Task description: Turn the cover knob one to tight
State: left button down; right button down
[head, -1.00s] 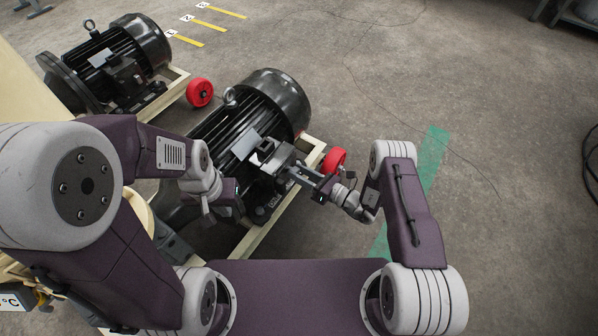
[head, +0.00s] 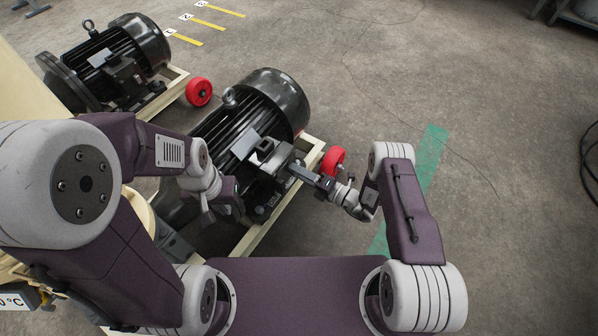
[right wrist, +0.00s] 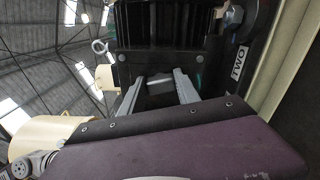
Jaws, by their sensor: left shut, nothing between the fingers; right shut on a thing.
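The near black motor (head: 262,105) carries a terminal box with a grey cover (head: 263,152) on the side facing me. My right gripper (head: 293,168) reaches the right side of this box from the right and is shut on a small part there, which I take to be cover knob one. The knob is hidden by the fingers in the head view. In the right wrist view the two grey fingers (right wrist: 163,88) point at the dark box, and the knob is not clear between them. My left gripper (head: 208,212) is shut and empty, low at the left of the motor.
A second black motor (head: 108,60) stands at the back left on a cream frame. Red wheels (head: 199,92) (head: 333,160) sit by the frames. Floor to the right is open, with a green stripe (head: 430,160).

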jog(key=shift+f+m, duration=0.1)
jog(key=shift+m, duration=1.4)
jog(key=c, duration=0.9)
grip_release()
jog(key=p+v, duration=0.3)
jog(key=v, duration=0.6)
jog(key=shift+s, duration=0.1)
